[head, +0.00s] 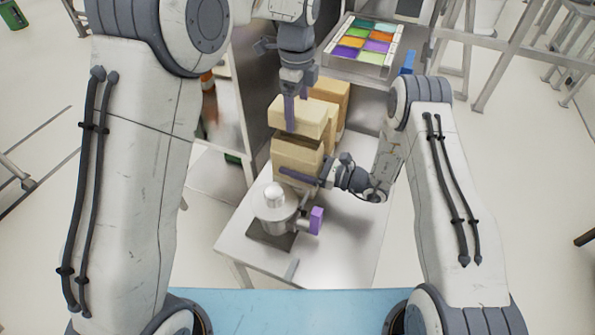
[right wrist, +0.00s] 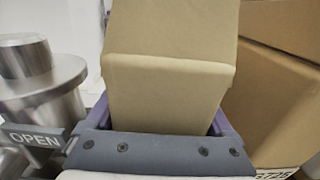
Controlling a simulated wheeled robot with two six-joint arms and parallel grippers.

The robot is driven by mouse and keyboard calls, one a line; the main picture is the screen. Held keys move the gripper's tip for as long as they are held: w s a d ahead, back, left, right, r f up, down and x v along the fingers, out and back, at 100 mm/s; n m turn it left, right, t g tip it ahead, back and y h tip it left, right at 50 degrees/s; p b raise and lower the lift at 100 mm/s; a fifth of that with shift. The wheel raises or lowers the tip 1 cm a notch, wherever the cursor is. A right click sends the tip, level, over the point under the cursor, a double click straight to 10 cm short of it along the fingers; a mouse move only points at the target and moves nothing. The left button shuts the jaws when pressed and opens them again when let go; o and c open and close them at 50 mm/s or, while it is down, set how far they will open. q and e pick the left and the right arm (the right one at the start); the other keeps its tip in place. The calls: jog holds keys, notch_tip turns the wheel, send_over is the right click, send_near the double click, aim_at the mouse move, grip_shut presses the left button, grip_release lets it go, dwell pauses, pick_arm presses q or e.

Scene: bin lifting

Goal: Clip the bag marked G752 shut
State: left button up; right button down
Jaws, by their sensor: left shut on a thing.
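A beige bag (head: 297,155) stands on the small table, with a paler top part (head: 300,116). My left gripper (head: 290,122) is shut on this top part from above. My right gripper (head: 288,176) is low at the front of the bag, its fingers on either side of it. The right wrist view shows the pale bag (right wrist: 165,85) filling most of the space between them; whether they press on it is unclear. No G752 mark is readable on it. I cannot make out a clip for certain.
Taller tan packages (head: 338,94) stand behind. A brown one (right wrist: 275,85) at right has a cut-off label (right wrist: 277,173). A silver canister (head: 272,212) with a purple block (head: 317,220) stands front left; an OPEN sign (right wrist: 35,137) shows beside it. The table (head: 345,245) is clear at front right.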

aim_at(296, 138)
pick_arm(q)
jog(key=shift+a+f, duration=0.15)
jog(key=shift+f, duration=2.3)
jog(key=shift+f, duration=0.15)
jog(key=shift+f, duration=0.75)
jog(key=shift+f, duration=0.7)
jog(key=o, duration=1.2)
jog(key=shift+r, duration=0.1)
notch_tip(296, 138, up, 12)
jog(key=shift+f, duration=0.1)
